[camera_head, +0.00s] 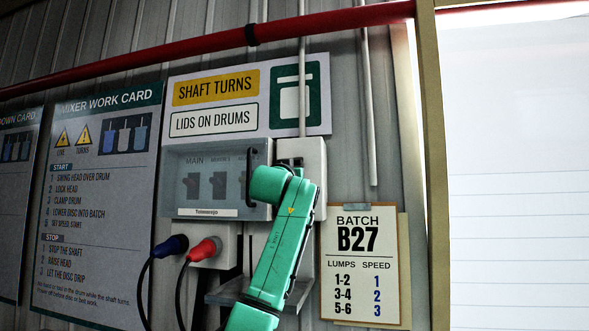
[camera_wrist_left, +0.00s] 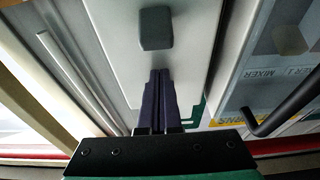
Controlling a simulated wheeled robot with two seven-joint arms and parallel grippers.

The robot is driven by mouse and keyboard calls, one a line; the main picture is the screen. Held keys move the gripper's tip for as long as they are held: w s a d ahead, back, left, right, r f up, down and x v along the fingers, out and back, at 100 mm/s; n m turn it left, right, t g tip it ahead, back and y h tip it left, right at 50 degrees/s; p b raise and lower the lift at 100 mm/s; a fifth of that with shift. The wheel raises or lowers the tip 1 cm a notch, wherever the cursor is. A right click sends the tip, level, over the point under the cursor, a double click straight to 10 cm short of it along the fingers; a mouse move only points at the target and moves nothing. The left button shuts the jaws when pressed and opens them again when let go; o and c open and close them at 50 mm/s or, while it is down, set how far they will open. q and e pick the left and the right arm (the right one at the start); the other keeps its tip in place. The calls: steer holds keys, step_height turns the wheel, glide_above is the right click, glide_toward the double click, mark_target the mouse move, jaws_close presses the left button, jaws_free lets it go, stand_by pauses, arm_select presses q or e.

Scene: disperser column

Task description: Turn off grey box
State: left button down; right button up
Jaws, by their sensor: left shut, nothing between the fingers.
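A plain light grey box (camera_head: 313,160) is on the wall right of the clear-covered switch panel, partly hidden behind my green left arm in the head view. Its pale front face (camera_wrist_left: 115,45) fills the middle of the left wrist view, with a dark square block (camera_wrist_left: 156,27) on it. My left gripper (camera_wrist_left: 160,73) is shut and empty. Its dark fingers point toward the block, and their tips appear just below it in the picture; I cannot tell whether they touch the face. In the head view the fingertips are hidden by the arm. My right gripper is in neither view.
A clear-covered panel (camera_head: 215,180) with several dark switches and a black handle (camera_head: 251,177) stands close left of my arm; the handle (camera_wrist_left: 290,105) also shows in the wrist view. Blue (camera_head: 171,245) and red (camera_head: 204,249) plugs hang below. A batch card (camera_head: 362,265) is at right.

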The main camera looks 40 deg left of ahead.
arm_select(q)
steer(key=f, duration=0.1)
steer(key=s+f, duration=0.1)
steer(key=f, duration=0.1)
steer(key=shift+s+d+f, duration=0.2)
steer(key=shift+d, duration=0.1)
steer(key=shift+d, duration=0.1)
steer(key=shift+f+t+y+b, duration=0.25)
steer(key=shift+t+y+b, duration=0.05)
steer(key=shift+t+b, duration=0.25)
